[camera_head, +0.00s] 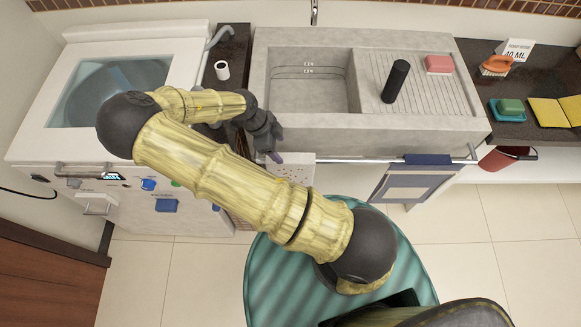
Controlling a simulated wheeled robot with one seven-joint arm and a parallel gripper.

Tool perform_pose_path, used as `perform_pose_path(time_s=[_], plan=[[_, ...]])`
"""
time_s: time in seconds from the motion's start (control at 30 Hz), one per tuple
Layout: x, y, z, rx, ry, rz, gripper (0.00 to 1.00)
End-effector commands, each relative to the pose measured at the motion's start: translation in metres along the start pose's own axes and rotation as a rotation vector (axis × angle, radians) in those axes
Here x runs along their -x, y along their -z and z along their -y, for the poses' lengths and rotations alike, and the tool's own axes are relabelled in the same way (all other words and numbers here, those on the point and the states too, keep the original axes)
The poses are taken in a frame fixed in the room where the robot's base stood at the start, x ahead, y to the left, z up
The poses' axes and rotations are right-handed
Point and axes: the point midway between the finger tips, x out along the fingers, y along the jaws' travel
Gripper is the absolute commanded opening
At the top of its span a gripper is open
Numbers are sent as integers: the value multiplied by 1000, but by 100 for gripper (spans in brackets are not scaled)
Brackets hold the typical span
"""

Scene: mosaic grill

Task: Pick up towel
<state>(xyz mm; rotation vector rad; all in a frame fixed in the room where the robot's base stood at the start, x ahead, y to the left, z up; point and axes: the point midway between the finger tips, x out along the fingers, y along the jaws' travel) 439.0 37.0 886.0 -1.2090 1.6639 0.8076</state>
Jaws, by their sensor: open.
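A blue and grey towel (405,186) hangs over the metal rail (350,160) in front of the sink, on the right. A second pale cloth-like piece with small dots (292,169) hangs at the rail's left end; I cannot tell for sure what it is. My gripper (278,146) is open, with its fingertips beside the top of the pale piece and the sink's front left corner. It is well to the left of the blue and grey towel. My arm hides part of the space below the pale piece.
The stone sink (300,115) stands behind the rail, holding a dark cylinder (396,81) and a pink block (439,63). A washing machine (85,140) is on the left. A red bucket (500,158) hangs at the right.

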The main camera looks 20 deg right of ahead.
Motion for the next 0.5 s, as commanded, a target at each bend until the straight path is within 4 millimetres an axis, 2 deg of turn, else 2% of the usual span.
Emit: perform_pose_path(time_s=[0.23,0.33,0.5], plan=[[-43,1,0,-2,-2,-3,64],[-52,1,0,-1,-1,-1,64],[-54,0,0,0,0,0,64]])
